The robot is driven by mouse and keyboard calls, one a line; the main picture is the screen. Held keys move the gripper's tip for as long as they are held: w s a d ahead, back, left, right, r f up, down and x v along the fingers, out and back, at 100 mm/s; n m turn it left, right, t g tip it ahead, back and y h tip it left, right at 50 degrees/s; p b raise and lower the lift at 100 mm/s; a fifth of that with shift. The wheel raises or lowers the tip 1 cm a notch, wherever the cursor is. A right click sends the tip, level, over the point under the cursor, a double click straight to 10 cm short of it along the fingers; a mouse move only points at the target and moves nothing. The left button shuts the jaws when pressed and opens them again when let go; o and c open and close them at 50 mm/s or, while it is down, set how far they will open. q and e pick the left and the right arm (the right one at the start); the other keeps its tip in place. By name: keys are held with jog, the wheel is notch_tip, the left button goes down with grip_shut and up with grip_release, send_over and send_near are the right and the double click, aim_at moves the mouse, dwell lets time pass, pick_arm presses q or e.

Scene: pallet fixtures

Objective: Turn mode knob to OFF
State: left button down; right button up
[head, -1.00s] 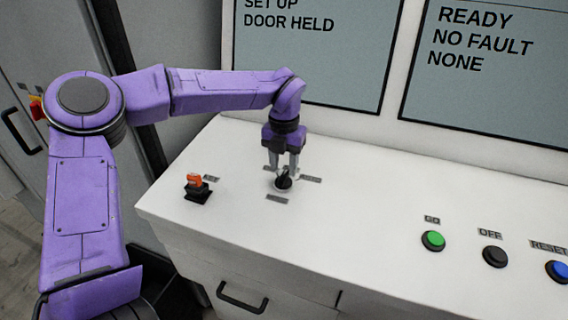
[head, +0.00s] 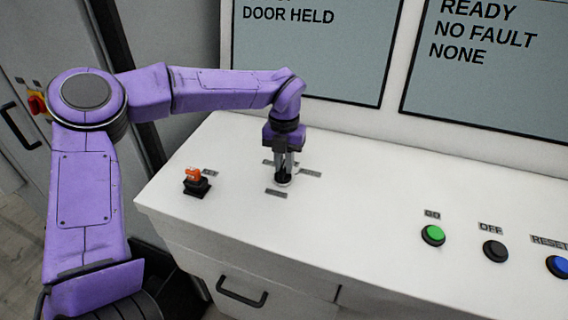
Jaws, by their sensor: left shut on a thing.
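The mode knob (head: 283,181) is a small black knob on the white console top, with small grey label plates around it that are too small to read. My left gripper (head: 284,174) comes down on it from above and is shut on it, its fingers hiding much of the knob. Which label the knob points at cannot be told. The left screen (head: 310,50) reads DOOR HELD on its lowest visible line. My right gripper is not in view.
An orange-topped switch (head: 194,179) on a black base stands left of the knob. Green GO (head: 433,234), black OFF (head: 495,250) and blue RESET (head: 559,266) buttons sit at the right. The right screen (head: 490,60) reads READY, NO FAULT, NONE. The console top between is clear.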

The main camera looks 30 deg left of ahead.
pick_arm(q)
jog(key=n+b, duration=0.5)
jog(key=shift+a+f, duration=0.2)
jog(key=shift+a, duration=0.1)
jog(key=shift+s+a+r+n+b, duration=0.1)
jog(key=shift+n+b, duration=0.65)
jog(key=shift+n, duration=0.1)
jog(key=shift+s+r+n+b, duration=0.1)
jog(key=shift+n+b, duration=0.65)
jog(key=shift+n, duration=0.1)
jog(key=c, duration=1.3)
grip_release()
jog(key=shift+o, duration=1.1)
jog(key=shift+w+a, duration=0.1)
jog(key=shift+a+f, duration=0.1)
notch_tip(320, 180, up, 11)
jog(key=shift+f, duration=0.2)
